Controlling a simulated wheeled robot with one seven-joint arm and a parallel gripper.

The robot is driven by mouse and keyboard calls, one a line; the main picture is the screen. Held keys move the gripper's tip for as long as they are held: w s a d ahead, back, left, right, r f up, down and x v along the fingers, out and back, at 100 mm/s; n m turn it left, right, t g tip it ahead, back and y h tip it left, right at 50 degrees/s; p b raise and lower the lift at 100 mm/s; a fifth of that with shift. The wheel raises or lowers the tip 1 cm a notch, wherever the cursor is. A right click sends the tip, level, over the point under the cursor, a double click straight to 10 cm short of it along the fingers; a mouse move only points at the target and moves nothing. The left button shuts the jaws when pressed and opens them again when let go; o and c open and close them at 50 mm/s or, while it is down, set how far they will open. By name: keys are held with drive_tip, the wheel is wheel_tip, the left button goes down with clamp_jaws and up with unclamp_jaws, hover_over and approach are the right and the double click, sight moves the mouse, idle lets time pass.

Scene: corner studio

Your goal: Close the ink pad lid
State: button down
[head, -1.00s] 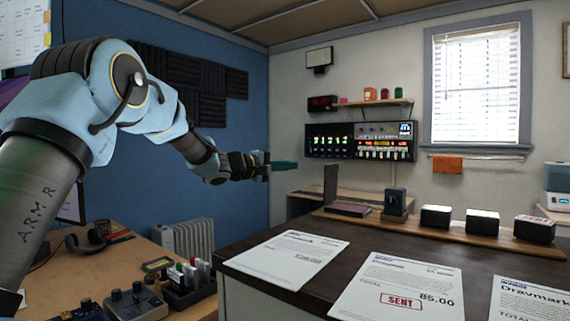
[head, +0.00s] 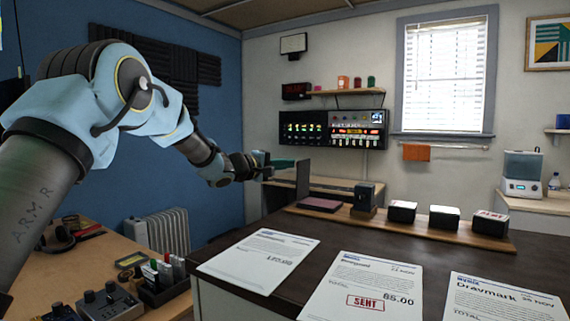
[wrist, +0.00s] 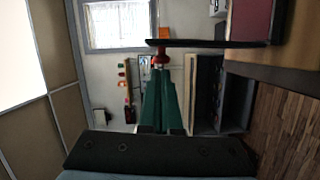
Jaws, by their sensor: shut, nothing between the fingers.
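The ink pad (head: 321,204) lies open on a wooden strip at the back of the dark desk. Its dark lid (head: 303,180) stands upright at the pad's left side. My gripper (head: 290,163) is shut and empty, its green fingers at the left of the lid near its upper edge. In the wrist view the lid (wrist: 215,43) is a thin dark slab seen edge-on, just beyond the fingertips (wrist: 161,68). The reddish pad (wrist: 249,20) shows beside it at the upper right. I cannot tell whether the fingertips touch the lid.
To the right of the pad stand a dark stamp (head: 364,197) and several dark blocks (head: 402,212) along the strip (head: 330,214). Papers (head: 262,258) lie flat on the front of the desk. The space above the pad looks clear.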

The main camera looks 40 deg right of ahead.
drive_tip(key=shift+s+b, duration=0.1)
drive_tip(key=shift+b, duration=0.35)
drive_tip(key=shift+s+m+b, duration=0.2)
drive_tip(key=shift+m+b, duration=0.1)
drive_tip(key=shift+b, duration=0.3)
